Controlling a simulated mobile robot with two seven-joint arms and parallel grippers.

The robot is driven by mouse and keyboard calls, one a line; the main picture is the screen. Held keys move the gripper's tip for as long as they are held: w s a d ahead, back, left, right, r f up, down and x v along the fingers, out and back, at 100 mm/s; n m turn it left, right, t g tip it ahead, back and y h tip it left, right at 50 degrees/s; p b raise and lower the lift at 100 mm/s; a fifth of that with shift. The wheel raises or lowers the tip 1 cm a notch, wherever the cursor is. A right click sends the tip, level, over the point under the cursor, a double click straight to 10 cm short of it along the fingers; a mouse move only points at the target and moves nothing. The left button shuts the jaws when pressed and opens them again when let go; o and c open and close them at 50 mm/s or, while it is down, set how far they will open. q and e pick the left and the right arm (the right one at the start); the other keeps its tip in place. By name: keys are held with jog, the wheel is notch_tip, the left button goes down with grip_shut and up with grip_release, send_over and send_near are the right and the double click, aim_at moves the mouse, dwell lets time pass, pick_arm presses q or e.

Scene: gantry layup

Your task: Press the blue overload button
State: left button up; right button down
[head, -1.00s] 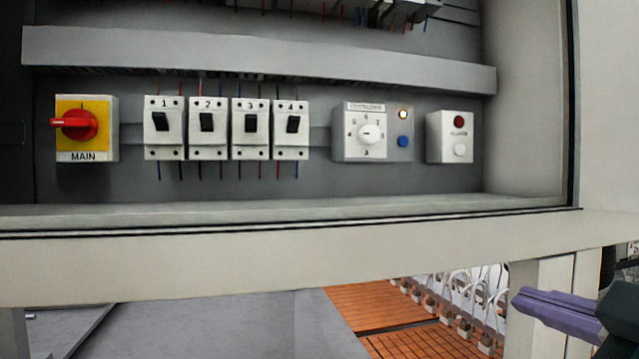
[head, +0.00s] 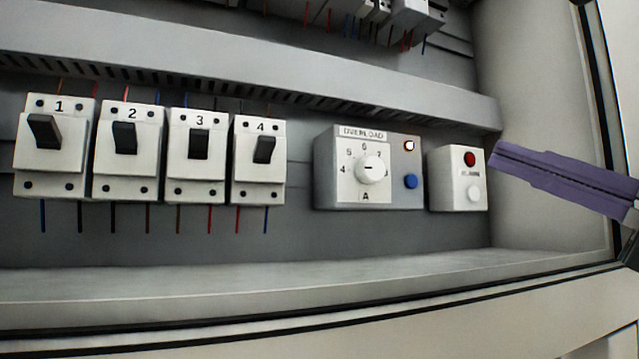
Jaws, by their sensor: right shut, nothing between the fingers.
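The blue overload button (head: 410,181) is a small round button on the right part of the grey overload unit (head: 326,172). A small lamp (head: 408,146) above it glows whitish, and a white dial (head: 371,169) is to its left. My right gripper (head: 494,158) has purple fingers and is shut and empty. Its tips are right of the button, by the right edge of the alarm box, pointing left. A gap separates them from the button in the picture. My left gripper is not in view.
The alarm box (head: 443,180), with a red lamp (head: 469,159) and a white button (head: 473,193), stands between the overload unit and my right gripper. Several breakers (head: 128,170) line the left. A grey duct (head: 250,80) runs above; the cabinet's lower edge (head: 300,295) is below.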

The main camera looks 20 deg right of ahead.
jog(key=shift+w, duration=0.1)
send_near(411, 181)
jog(key=w+a+r, duration=0.2)
jog(key=r, duration=0.1)
jog(key=w+a+r, duration=0.1)
jog(key=shift+a+r+b, duration=0.15)
jog(key=shift+b, duration=0.2)
jog(key=shift+w, duration=0.15)
dwell(0.3)
dwell(0.9)
jog(key=shift+w, duration=0.1)
dwell(0.4)
jog(key=shift+w, duration=0.3)
